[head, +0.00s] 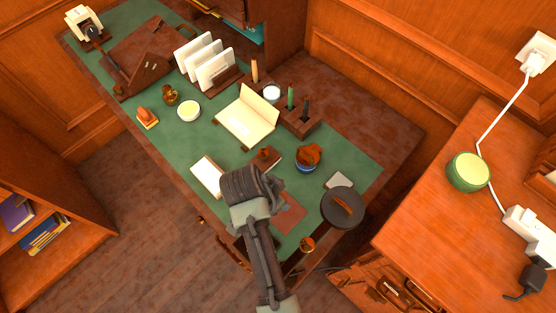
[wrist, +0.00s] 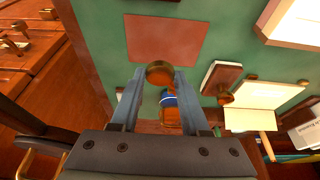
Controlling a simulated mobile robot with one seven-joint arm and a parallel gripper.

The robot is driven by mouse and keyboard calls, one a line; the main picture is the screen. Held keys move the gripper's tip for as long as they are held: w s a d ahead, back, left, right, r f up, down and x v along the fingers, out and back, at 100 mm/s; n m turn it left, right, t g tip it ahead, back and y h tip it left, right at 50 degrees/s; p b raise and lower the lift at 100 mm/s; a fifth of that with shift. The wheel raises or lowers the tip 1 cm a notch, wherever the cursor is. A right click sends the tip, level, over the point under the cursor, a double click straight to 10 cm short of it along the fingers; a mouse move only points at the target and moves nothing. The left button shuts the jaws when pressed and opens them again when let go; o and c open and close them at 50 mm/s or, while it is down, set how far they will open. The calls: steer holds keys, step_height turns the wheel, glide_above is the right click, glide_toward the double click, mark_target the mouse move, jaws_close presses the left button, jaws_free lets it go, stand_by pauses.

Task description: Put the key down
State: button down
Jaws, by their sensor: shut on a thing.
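My gripper (wrist: 159,78) is shut on the key (wrist: 160,72). In the wrist view, a round brass end of the key shows between the fingertips; the rest of it is hidden or hard to make out. The key is above the green desk top, between the reddish-brown mat (wrist: 165,38) and the blue-banded bowl (wrist: 168,98). I cannot tell how high it is. In the head view my gripper is seen from behind, above the front of the desk (head: 217,137), and it hides the key.
Near my gripper are a white notepad (head: 207,176), a small wooden stamp (head: 265,157), the bowl (head: 308,158) and a round dark object (head: 342,207). A brass item (head: 306,244) is at the desk's front edge. The mat (head: 290,218) looks bare.

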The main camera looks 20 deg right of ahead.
steer(key=shift+s+f, duration=0.2)
steer(key=shift+f, duration=0.9)
steer(key=shift+w+f, duration=0.1)
steer(key=shift+f, duration=2.15)
steer(key=shift+f, duration=0.1)
steer(key=shift+f+b, duration=0.1)
steer(key=shift+b, duration=0.2)
steer(key=shift+c, duration=1.9)
jaws_free()
